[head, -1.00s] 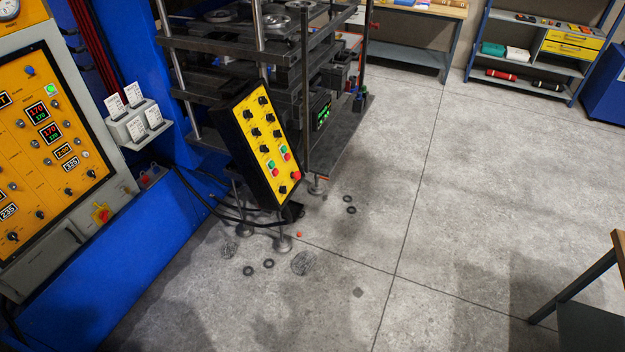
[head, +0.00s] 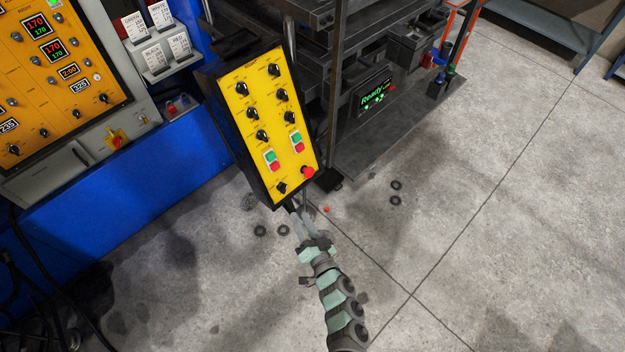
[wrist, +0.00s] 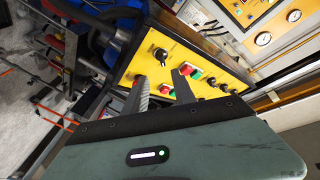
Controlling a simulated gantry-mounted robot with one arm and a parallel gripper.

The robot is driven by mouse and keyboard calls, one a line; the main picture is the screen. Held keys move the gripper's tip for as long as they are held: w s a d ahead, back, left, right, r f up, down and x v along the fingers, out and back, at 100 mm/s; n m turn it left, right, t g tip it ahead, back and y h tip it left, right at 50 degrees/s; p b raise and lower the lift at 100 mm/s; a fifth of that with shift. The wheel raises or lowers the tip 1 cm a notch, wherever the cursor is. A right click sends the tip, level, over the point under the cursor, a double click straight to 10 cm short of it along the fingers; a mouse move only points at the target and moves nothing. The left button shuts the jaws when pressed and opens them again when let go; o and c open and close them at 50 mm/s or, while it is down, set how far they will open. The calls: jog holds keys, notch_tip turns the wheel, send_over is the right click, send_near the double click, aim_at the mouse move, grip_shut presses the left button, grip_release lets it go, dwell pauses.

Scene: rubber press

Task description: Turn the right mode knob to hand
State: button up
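The yellow control panel (head: 260,100) with a black frame stands tilted in the head view. It bears two columns of black knobs; the right column has an upper knob (head: 274,70), a middle knob (head: 281,95) and a lower knob (head: 290,117). The labels are too small to read, so I cannot tell which is the right mode knob. My gripper (head: 300,212) is just below the panel's lower edge. In the wrist view my gripper (wrist: 161,86) has its two fingers apart with nothing held between them. A black knob (wrist: 160,54) shows beyond the fingertips.
Green and red buttons (head: 270,160) sit low on the panel. A red mushroom button (head: 307,171) and a bottom knob (head: 281,187) are near its lower edge. The press (head: 400,110) stands behind on the right.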

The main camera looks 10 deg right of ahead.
aim_at(285, 191)
jog(key=x, duration=0.3)
jog(key=b+x, duration=0.1)
jog(key=x, duration=0.6)
jog(key=shift+w+a, duration=0.15)
jog(key=shift+a, duration=0.25)
jog(key=shift+c, duration=0.4)
grip_shut()
